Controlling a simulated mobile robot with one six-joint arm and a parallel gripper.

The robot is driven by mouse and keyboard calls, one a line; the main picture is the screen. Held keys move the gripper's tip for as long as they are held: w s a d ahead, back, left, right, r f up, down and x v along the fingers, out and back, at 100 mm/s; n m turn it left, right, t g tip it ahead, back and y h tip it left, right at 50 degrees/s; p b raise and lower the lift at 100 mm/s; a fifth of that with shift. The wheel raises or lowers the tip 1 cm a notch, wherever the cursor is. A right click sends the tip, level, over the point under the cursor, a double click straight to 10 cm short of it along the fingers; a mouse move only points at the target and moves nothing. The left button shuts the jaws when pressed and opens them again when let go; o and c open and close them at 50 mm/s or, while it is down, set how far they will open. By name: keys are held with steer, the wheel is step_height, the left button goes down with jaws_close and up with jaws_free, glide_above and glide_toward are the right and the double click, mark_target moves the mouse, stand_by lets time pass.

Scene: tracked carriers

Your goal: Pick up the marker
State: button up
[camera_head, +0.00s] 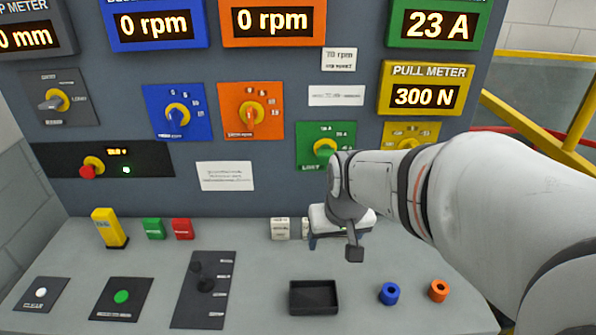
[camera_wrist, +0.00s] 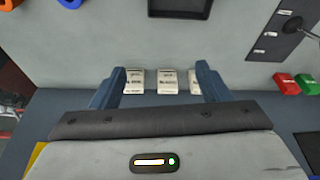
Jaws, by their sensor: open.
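I cannot make out a pen-like marker in either view. Three pale labelled blocks stand in a row in the wrist view: one at the left (camera_wrist: 135,80), one in the middle (camera_wrist: 167,81) and one at the right (camera_wrist: 194,82). I cannot tell whether one of them is the marker. My gripper (camera_wrist: 157,76) is open, its two blue fingers spread on either side of the row. The right finger partly covers the right block. In the head view my gripper is by the panel's foot, beside a pale block (camera_head: 280,228), and hides part of the row.
A black tray (camera_head: 314,298), a blue ring (camera_head: 389,293) and an orange ring (camera_head: 439,290) lie in front. A green block (camera_head: 154,228), a red block (camera_head: 183,228) and a yellow device (camera_head: 109,228) stand left. The upright panel (camera_head: 270,180) rises close behind.

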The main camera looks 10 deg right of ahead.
steer(key=shift+m+t+h, duration=0.4)
steer(key=shift+m+t, duration=0.2)
steer(key=shift+m, duration=0.2)
steer(key=w+d+f, duration=0.3)
steer(key=w, duration=0.2)
steer(key=w+d+f+p, duration=0.1)
steer(key=w+d+f, duration=0.2)
steer(key=w, duration=0.2)
steer(key=w+d+f, duration=0.3)
steer(key=w, duration=0.2)
steer(key=shift+w+f+p, duration=0.15)
steer(key=shift+w+p, duration=0.1)
steer(key=shift+p, duration=0.1)
steer(key=shift+s+a+p+x, duration=0.1)
steer(key=shift+p+x, duration=0.15)
steer(key=shift+x, duration=1.1)
steer(key=shift+s+a+p+x, duration=0.1)
steer(key=shift+a+p+x, duration=0.1)
steer(key=shift+x, duration=1.15)
steer(key=shift+f, duration=0.1)
steer(key=c, duration=1.1)
